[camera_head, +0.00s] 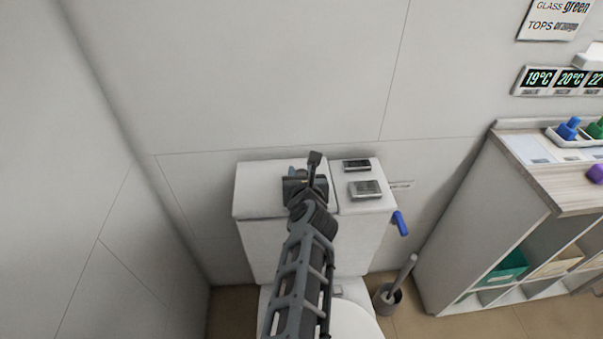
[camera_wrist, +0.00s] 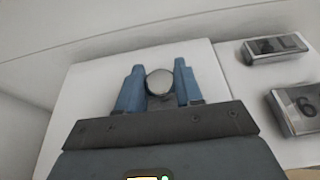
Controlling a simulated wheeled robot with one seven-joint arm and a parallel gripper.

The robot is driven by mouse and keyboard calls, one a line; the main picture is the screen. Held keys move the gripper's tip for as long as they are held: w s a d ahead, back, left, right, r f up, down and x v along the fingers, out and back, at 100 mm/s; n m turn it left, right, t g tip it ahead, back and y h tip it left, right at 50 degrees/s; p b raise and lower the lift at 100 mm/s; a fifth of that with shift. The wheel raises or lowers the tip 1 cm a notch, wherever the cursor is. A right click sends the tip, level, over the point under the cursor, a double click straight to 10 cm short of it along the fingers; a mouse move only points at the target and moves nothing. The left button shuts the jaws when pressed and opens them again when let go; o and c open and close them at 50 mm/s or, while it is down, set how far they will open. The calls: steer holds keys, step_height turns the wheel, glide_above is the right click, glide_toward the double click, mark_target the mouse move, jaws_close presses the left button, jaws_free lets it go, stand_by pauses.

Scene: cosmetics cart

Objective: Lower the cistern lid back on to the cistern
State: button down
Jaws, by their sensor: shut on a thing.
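The white cistern lid (camera_head: 262,185) lies over the left part of the top of the white cistern (camera_head: 262,243). A thin dark line runs under its front edge, and I cannot tell whether it rests fully or sits slightly above. In the wrist view the lid (camera_wrist: 95,90) fills the middle, with a narrow seam or gap at its right. My gripper (camera_head: 299,173) is over the lid and hides its right part. In the wrist view its two blue fingers (camera_wrist: 159,85) are shut on the round metallic knob (camera_wrist: 160,80) of the lid.
The fixed right part of the cistern top carries two small grey devices, one behind (camera_head: 356,165) and one in front (camera_head: 365,190). A blue flush lever (camera_head: 400,223) sticks out at the right. A toilet brush (camera_head: 390,293) and shelf unit (camera_head: 530,245) stand right. Walls are behind and left.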

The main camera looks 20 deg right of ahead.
steer(key=shift+f+b, duration=0.6)
steer(key=shift+f, duration=0.1)
stand_by(0.6)
steer(key=c, duration=0.7)
jaws_free()
steer(key=shift+o, duration=0.2)
steer(key=shift+f, duration=0.15)
steer(key=shift+v, duration=3.95)
